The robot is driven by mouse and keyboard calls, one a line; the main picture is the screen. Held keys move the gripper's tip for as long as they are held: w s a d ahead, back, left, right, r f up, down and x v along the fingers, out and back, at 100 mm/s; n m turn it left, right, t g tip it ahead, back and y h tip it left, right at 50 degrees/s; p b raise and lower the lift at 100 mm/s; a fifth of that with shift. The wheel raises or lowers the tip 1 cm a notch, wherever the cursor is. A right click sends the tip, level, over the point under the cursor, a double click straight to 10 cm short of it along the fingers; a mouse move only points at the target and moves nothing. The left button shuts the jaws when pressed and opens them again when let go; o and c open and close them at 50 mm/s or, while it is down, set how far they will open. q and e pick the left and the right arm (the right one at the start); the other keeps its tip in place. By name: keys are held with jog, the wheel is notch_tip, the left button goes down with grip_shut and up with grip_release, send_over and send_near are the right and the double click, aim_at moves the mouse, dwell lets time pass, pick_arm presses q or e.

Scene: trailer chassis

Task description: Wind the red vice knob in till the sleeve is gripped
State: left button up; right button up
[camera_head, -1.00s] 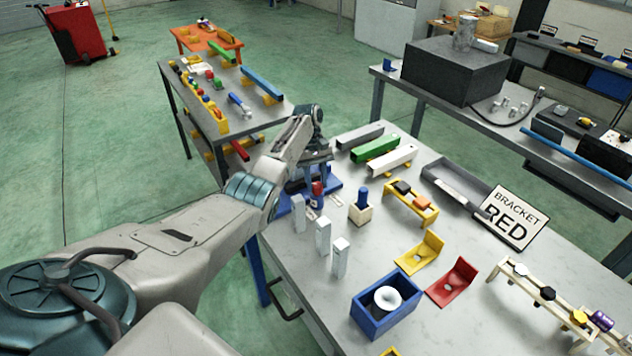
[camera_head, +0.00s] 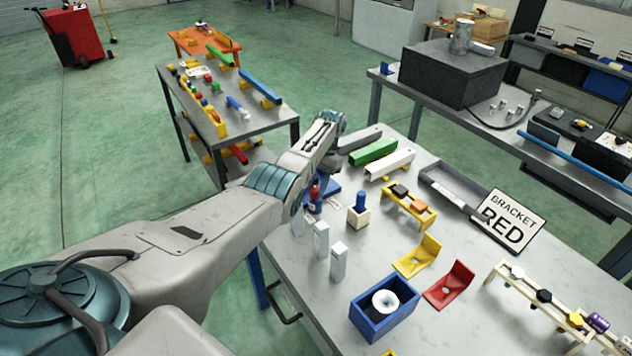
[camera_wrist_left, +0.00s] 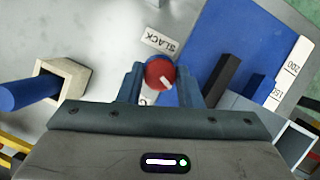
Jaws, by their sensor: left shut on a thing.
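The red vice knob (camera_wrist_left: 160,73) shows in the left wrist view with a pale mark on it. It sits between the two fingers of my left gripper (camera_wrist_left: 160,85), which is shut on it. In the head view the knob (camera_head: 315,190) shows as a small red shape under my left gripper (camera_head: 325,172), at the blue vice base (camera_head: 330,184). I cannot make out the sleeve for certain. My right gripper is not in view.
A wooden block with a blue peg (camera_head: 360,203) stands right of the vice. Upright pale metal blocks (camera_head: 338,262) stand in front. Green (camera_head: 374,153) and white bars lie behind. Yellow and red brackets (camera_head: 449,285) and a blue box (camera_head: 385,312) lie nearer.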

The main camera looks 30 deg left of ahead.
pick_arm(q)
jog(key=m+p, duration=0.1)
jog(key=m+y+p, duration=0.1)
jog(key=m, duration=0.1)
jog(key=shift+d+r+m+p, duration=0.1)
jog(key=shift+r+m+p, duration=0.2)
jog(key=shift+p, duration=0.1)
jog(key=shift+f+m+t+y+p, duration=0.1)
jog(key=shift+m+t+y+p, duration=0.15)
jog(key=shift+m+y+p, duration=0.45)
jog(key=shift+f+m+t+y+p, duration=0.1)
jog(key=shift+m+t+p, duration=0.25)
jog(key=shift+m, duration=0.65)
jog(key=o, duration=1)
jog(key=b+v, duration=0.3)
jog(key=v, duration=0.7)
jog(key=shift+w+d+r+b, duration=0.2)
jog(key=shift+r+b, duration=0.1)
jog(key=shift+b, duration=0.1)
